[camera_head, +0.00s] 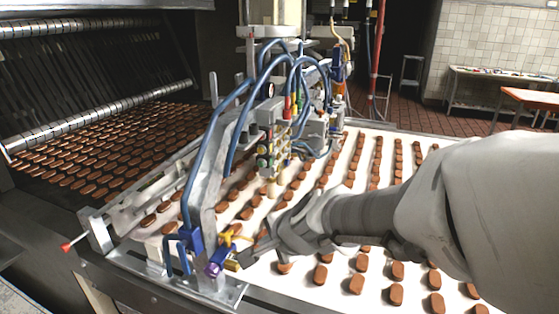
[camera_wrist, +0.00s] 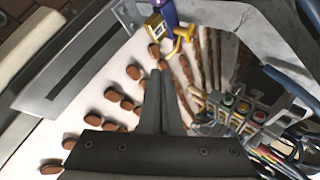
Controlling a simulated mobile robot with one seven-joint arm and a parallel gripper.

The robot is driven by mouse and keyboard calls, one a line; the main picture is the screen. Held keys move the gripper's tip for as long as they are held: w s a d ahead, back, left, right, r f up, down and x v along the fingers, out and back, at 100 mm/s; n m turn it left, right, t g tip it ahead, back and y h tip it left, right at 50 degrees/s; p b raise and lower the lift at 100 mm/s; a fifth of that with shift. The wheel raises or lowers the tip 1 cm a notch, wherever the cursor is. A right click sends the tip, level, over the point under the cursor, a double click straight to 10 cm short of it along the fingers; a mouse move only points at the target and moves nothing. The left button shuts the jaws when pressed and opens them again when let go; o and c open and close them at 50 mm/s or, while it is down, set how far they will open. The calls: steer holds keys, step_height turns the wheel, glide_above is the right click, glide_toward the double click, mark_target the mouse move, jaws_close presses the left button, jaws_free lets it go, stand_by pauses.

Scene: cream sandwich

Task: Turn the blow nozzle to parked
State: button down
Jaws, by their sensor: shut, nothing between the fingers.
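In the wrist view the shut fingers (camera_wrist: 156,75) point toward the nozzle, with a visible gap. I cannot tell which position the nozzle is set to.
A white belt (camera_head: 325,255) carries rows of brown biscuits under my arm. A metal frame (camera_head: 207,195) with blue hoses and a valve cluster (camera_head: 270,150) rises behind the nozzle. A red-tipped lever (camera_head: 67,246) sticks out at the left. A dark machine (camera_head: 90,70) stands behind.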

mark_target(238, 238)
steer(key=w+a+r+x, duration=0.1)
steer(key=x, duration=1.1)
steer(key=shift+w+r+b, duration=0.25)
steer(key=shift+r+b, duration=0.15)
steer(key=shift+b, duration=0.05)
steer(key=shift+w+f+b, duration=0.1)
steer(key=shift+f+b, duration=0.05)
steer(key=shift+b, duration=0.35)
steer(key=shift+w+n+g+y+b, duration=0.2)
steer(key=shift+n+g+y+b, duration=0.1)
steer(key=shift+n+y+b, duration=0.4)
